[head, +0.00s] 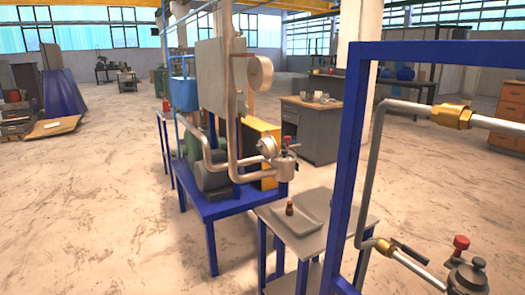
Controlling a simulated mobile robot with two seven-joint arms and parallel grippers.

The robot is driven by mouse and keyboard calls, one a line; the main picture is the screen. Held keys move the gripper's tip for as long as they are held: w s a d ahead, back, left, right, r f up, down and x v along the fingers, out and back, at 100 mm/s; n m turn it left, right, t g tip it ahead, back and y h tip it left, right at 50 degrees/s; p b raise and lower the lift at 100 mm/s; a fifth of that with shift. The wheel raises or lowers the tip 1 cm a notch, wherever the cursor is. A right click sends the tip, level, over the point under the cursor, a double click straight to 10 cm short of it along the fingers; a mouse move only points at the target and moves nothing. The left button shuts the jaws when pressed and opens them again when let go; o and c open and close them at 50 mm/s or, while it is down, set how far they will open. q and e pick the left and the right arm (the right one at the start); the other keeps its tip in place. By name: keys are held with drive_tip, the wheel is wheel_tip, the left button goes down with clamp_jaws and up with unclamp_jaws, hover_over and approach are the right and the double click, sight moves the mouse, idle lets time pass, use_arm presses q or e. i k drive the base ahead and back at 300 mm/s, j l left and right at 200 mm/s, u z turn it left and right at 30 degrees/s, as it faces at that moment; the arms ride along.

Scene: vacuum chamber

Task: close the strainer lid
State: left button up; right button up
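A small metal canister (285,170), which looks like a strainer, hangs at the end of the pipework near the middle of the view. A red knob (287,139) shows at its top. A second, similar grey metal vessel (467,277) is at the bottom right corner, cut off by the picture edge. It has a round top fitting and a red knob (461,243) beside it. I cannot tell which is the strainer of the task, or whether either lid is open or shut. Neither of my grippers is in view.
A blue frame (345,150) with pipes and a brass fitting (451,116) stands close at right. A grey table (310,240) holds a tray with a small brown object (289,208). A blue pump stand (215,208) is behind.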

sight(267, 147)
drive_tip(key=z, duration=0.6)
drive_tip(key=i+j+z, duration=0.25)
drive_tip(key=j+z, duration=0.25)
drive_tip(key=i+j+z, duration=0.35)
drive_tip(key=j+z, duration=0.15)
drive_tip(key=j, duration=0.65)
drive_tip(key=j+z, duration=0.25)
drive_tip(key=j, duration=0.7)
drive_tip(key=i+j, duration=0.1)
drive_tip(key=j, duration=0.95)
drive_tip(key=i+j, duration=0.15)
drive_tip(key=j, duration=0.4)
drive_tip(key=i+l, duration=0.15)
drive_tip(key=l, duration=0.15)
drive_tip(key=i+l, duration=0.15)
drive_tip(key=l, duration=0.1)
